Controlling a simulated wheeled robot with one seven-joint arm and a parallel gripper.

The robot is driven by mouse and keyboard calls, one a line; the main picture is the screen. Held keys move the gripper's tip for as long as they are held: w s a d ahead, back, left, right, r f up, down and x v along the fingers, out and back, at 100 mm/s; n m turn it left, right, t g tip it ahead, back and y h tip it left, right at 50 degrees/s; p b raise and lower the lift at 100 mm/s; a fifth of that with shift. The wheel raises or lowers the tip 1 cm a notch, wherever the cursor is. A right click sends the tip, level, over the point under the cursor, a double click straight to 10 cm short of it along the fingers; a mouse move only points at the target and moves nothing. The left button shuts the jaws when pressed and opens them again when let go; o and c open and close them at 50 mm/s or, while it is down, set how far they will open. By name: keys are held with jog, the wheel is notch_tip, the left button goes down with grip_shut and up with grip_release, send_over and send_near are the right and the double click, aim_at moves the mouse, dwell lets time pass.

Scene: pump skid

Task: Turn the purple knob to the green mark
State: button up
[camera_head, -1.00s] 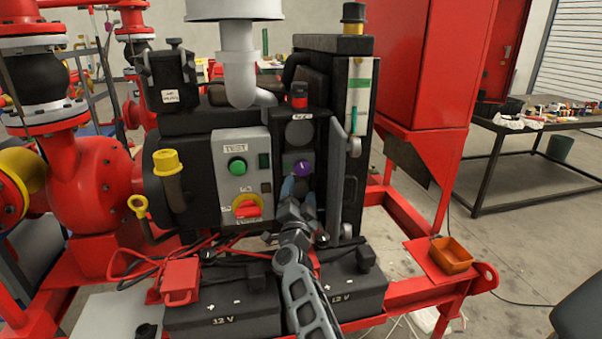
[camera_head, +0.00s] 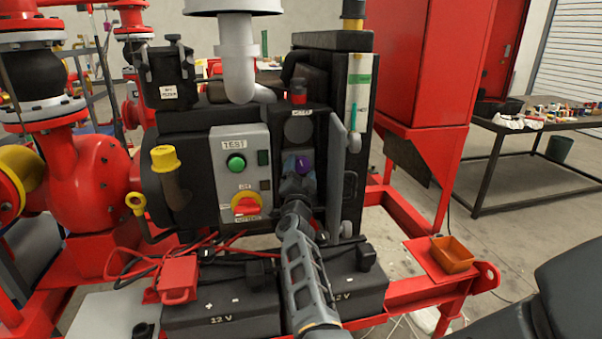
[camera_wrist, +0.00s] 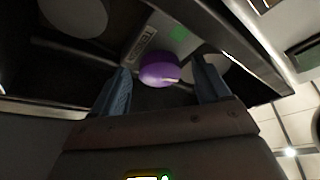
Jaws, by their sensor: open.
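The purple knob (camera_head: 303,165) is on the dark panel right of the grey test box. In the wrist view the purple knob (camera_wrist: 160,70) shows a pale pointer line on its right side. A green mark (camera_wrist: 179,34) is on the plate above and right of the knob, beside a printed label. My gripper (camera_head: 300,178) is in front of the knob and partly hides it in the head view. In the wrist view my gripper (camera_wrist: 163,82) is open, with one blue finger on each side of the knob. Gaps show between the fingers and knob; I cannot tell their depth.
The grey test box (camera_head: 240,172) has a green button and a red-and-yellow switch. A grey upright flap (camera_head: 337,170) stands just right of the knob. Black batteries (camera_head: 225,305) lie below my arm. An orange tray (camera_head: 453,254) sits on the red frame.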

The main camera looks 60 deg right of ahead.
jog(key=c, duration=1)
jog(key=shift+c, duration=0.2)
jog(key=shift+s+f+n, duration=0.1)
jog(key=shift+n, duration=0.2)
jog(key=shift+d+f+n+t+b, duration=0.15)
jog(key=shift+n+t+b, duration=0.25)
jog(key=shift+n+b, duration=0.25)
jog(key=shift+s+f+n+t+b, duration=0.1)
jog(key=shift+n+t+b, duration=0.5)
jog(key=shift+n+b, duration=0.55)
jog(key=shift+n+t+y+b, duration=0.4)
jog(key=shift+n+t+b, duration=0.3)
jog(key=shift+n+b, duration=0.7)
jog(key=shift+n, duration=0.5)
